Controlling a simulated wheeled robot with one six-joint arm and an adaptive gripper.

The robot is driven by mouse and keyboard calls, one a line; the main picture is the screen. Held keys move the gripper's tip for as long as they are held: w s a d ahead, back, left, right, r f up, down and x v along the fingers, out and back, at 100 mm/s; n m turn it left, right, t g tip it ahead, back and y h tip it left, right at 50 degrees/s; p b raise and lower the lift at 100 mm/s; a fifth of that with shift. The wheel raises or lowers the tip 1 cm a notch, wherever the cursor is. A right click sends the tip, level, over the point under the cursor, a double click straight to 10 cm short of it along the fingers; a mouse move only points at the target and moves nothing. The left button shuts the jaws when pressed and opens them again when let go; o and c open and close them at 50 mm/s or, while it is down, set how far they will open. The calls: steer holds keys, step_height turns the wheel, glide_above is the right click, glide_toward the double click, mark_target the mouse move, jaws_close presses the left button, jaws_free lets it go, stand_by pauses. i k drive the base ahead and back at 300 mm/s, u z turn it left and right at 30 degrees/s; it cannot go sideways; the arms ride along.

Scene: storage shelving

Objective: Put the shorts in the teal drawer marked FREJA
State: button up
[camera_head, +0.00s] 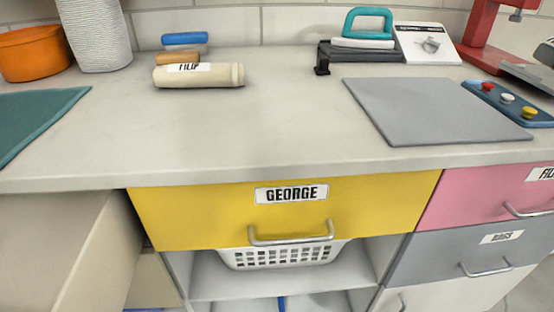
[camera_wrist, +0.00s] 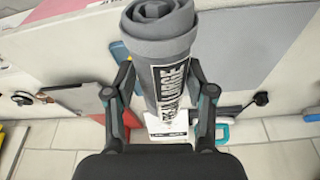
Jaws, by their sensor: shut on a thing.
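In the wrist view my gripper (camera_wrist: 162,72) is shut on a rolled grey cloth (camera_wrist: 160,28), with one finger on each side of the roll. The cloth bears a white label with dark letters, turned sideways and hard to read; I cannot tell from its shape whether it is the shorts. My gripper is not seen in the head view. No teal drawer and no FREJA label shows in either view. A shut yellow drawer marked GEORGE (camera_head: 285,214) is in the middle of the head view.
A pink drawer (camera_head: 490,197) and a grey drawer marked RAGS (camera_head: 500,249) are at the right. On the counter (camera_head: 290,130) lie a cream roll marked FILIP (camera_head: 215,76), a grey mat (camera_head: 430,110) and a button panel (camera_head: 508,103). The counter's middle is clear.

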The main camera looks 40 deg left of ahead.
mark_target(48, 292)
steer(key=z, duration=1.4)
steer(key=k, duration=2.95)
steer(key=u, duration=1.55)
